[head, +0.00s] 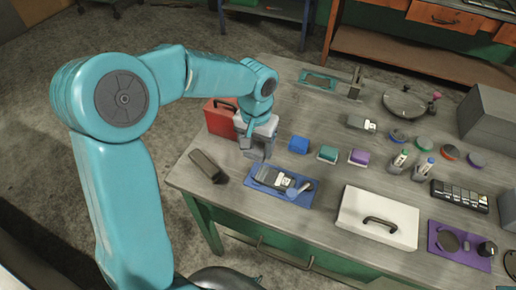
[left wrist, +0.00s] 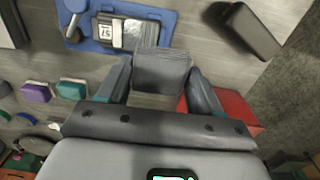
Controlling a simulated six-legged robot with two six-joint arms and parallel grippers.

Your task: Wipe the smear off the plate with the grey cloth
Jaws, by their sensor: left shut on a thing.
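My left gripper (head: 257,153) is shut on the grey cloth (left wrist: 162,72), which shows as a ribbed, folded grey block between the two fingers in the left wrist view. It is just behind and above a blue tray (head: 303,197). On the tray lies a dark grey device (head: 270,178) with a pale label. In the left wrist view the device carries a silvery plate (left wrist: 143,32) beside the label. The cloth's edge overlaps the plate's near side in that view; I cannot tell whether they touch. No smear can be made out. My right gripper is not in view.
A light-blue-headed tool (head: 294,191) lies on the tray's right. A dark block (head: 208,166) is left, a red case (head: 219,117) behind. Blue, green and purple blocks stand behind the tray; a white case (head: 376,215) is right. Bare bench (head: 235,188) lies between dark block and tray.

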